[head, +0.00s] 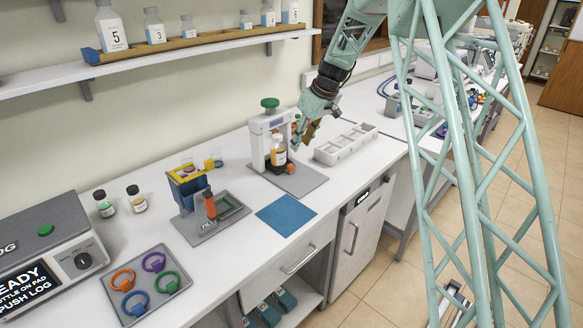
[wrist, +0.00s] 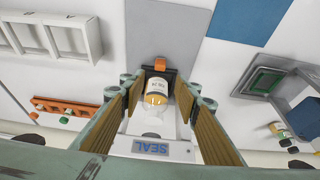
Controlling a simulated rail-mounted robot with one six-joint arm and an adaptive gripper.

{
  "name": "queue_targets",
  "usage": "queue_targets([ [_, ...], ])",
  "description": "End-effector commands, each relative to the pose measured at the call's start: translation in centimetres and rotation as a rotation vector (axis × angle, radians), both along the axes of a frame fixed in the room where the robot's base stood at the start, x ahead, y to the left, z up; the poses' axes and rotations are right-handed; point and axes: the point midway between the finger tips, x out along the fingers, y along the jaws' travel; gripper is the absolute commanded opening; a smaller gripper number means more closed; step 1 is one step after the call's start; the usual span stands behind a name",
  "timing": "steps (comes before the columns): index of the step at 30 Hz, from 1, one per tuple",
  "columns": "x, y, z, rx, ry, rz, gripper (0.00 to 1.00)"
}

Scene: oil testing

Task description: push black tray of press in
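The white press (head: 262,138) has a green knob on top and stands on a grey mat. Its SEAL label (wrist: 150,147) shows in the wrist view. The black tray (head: 289,164) is at the front foot of the press, with an orange handle (wrist: 164,61) at its outer end. A bottle (head: 278,152) with an amber lower part and a pale label stands upright on the tray; it also shows in the wrist view (wrist: 157,102). My gripper (head: 300,142) is beside the press. In the wrist view my gripper (wrist: 160,80) is open, its fingers apart on either side of the bottle and tray; contact cannot be told.
A white compartment box (head: 345,143) stands right of the press. A blue mat (head: 286,214) lies in front, with a blue-and-yellow stand (head: 190,190) to its left. Two small bottles and a tray of coloured rings (head: 146,283) are farther left. A bottle shelf (head: 190,47) hangs above.

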Motion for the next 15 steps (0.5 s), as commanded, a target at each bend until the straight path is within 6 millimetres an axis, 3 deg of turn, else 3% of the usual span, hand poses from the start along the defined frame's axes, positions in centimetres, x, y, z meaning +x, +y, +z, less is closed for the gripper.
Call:
queue_targets([
  [15,0.18,0.22,-0.61,0.000,0.001,0.001,0.30],
])
